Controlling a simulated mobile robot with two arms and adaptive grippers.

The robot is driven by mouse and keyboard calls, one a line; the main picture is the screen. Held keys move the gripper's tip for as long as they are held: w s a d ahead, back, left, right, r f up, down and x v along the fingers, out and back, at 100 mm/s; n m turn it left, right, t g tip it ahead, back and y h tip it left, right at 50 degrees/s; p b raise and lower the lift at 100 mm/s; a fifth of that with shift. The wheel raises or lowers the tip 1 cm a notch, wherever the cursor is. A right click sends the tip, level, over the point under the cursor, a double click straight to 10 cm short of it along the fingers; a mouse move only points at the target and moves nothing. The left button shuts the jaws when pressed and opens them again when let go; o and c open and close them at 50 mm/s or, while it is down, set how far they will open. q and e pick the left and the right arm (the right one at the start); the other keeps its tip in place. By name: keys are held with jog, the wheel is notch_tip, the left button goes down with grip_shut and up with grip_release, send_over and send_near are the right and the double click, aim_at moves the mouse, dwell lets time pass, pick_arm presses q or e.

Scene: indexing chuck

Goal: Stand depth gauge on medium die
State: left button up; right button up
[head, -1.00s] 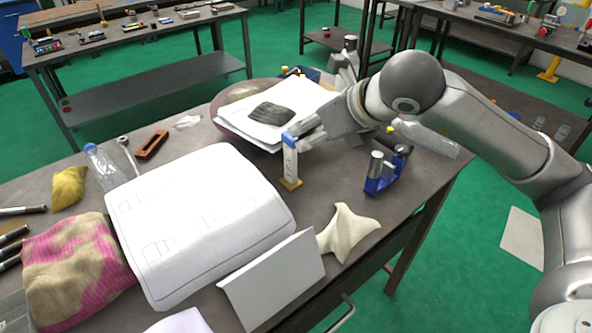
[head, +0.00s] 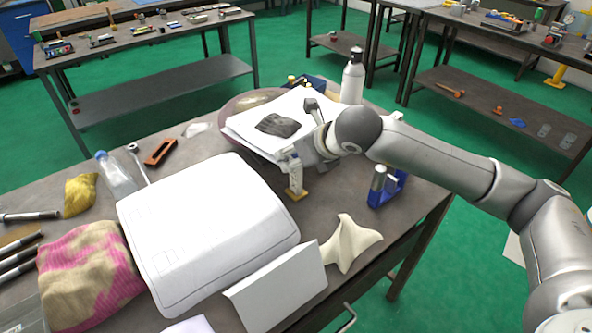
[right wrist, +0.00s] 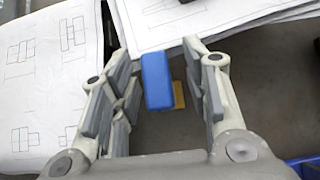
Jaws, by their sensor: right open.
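An upright light-coloured piece (head: 295,177) on a small yellow foot (head: 296,195) stands on the table; it looks like the depth gauge. In the right wrist view its blue top (right wrist: 157,82) lies between the fingers of my right gripper (right wrist: 160,58), with clear gaps on both sides. The yellow foot (right wrist: 178,95) shows beside it. I cannot tell which thing is the medium die. My left gripper is out of view.
A blue fixture with metal cylinders (head: 388,188) stands right of the piece. Stacked paper sheets (head: 245,140) lie behind, with a dark cloth (head: 279,125) on top. A paper-covered block (head: 205,225) is left. A white bottle (head: 352,78) stands at the back.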

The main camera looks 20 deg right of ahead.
grip_shut()
jog(key=shift+r, duration=0.1)
dwell(0.4)
